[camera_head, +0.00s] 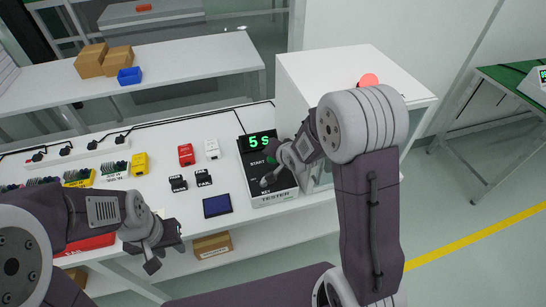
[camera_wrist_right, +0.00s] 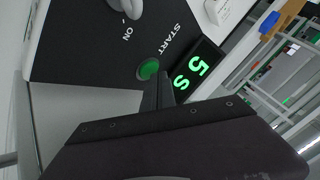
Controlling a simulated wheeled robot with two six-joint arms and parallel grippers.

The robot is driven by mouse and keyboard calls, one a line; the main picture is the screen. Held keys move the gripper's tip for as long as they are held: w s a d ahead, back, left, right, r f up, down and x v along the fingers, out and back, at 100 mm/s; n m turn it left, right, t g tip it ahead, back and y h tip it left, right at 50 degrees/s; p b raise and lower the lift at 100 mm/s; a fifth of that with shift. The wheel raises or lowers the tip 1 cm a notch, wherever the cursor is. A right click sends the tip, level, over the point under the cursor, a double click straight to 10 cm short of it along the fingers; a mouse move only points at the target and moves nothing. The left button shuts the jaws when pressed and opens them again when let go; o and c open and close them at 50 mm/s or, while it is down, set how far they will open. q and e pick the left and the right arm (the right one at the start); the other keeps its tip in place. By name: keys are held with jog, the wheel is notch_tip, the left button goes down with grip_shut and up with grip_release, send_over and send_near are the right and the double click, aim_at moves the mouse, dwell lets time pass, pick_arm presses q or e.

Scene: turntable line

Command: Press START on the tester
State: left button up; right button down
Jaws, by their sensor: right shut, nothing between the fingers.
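The tester (camera_head: 283,199) is a black box on the white bench, with a lit green display (camera_head: 259,142) reading "5 s". In the right wrist view, the round green START button (camera_wrist_right: 149,69) shows next to the START lettering, and the display (camera_wrist_right: 197,70) also reads "5 s". My right gripper (camera_head: 268,181) is over the tester, shut and empty. In the right wrist view its fingertip (camera_wrist_right: 163,84) is right beside the button and overlaps its edge; I cannot tell whether they touch. My left gripper (camera_head: 166,253) is open and empty at the bench's front edge.
Red (camera_head: 186,154) and white (camera_head: 212,149) blocks, PASS and FAIL pieces (camera_head: 203,178) and a dark blue pad (camera_head: 217,206) lie left of the tester. A white cabinet (camera_head: 330,62) stands behind it, close to my right arm. A cardboard box (camera_head: 212,246) sits below.

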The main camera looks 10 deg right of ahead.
aim_at(274, 161)
jog(key=shift+r, duration=0.5)
notch_tip(274, 161, up, 5)
jog(key=p, duration=0.5)
jog(key=shift+r, duration=0.1)
jog(key=shift+f, duration=0.2)
dwell(0.4)
